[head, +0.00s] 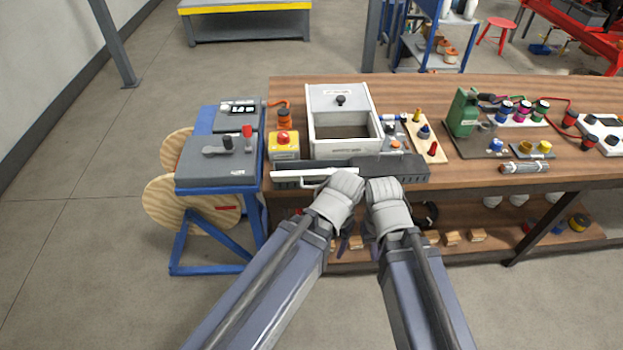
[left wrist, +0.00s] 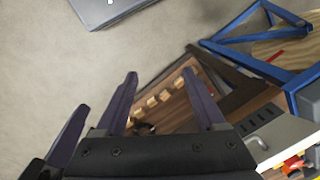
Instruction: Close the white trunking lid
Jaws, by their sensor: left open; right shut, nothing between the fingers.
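The white trunking lid (head: 315,172) shows as a narrow white strip along the left part of the dark slotted trunking (head: 405,167) at the bench's front edge. Its exact tilt is hard to tell. A pale panel beside dark slots, likely the lid, shows at the lower right in the left wrist view (left wrist: 286,136). My left gripper (left wrist: 161,74) is open and empty, in front of the bench edge and apart from the lid. My right gripper (head: 374,251) is close beside it, shut and empty; its fingers are mostly hidden by its wrist in the head view.
Behind the trunking stand a white box (head: 340,120) and a yellow emergency-stop box (head: 284,146). A blue stand (head: 215,185) with a wooden reel is at the left. A lower shelf (head: 465,246) with small blocks lies under the bench (head: 470,100). Floor at the left is clear.

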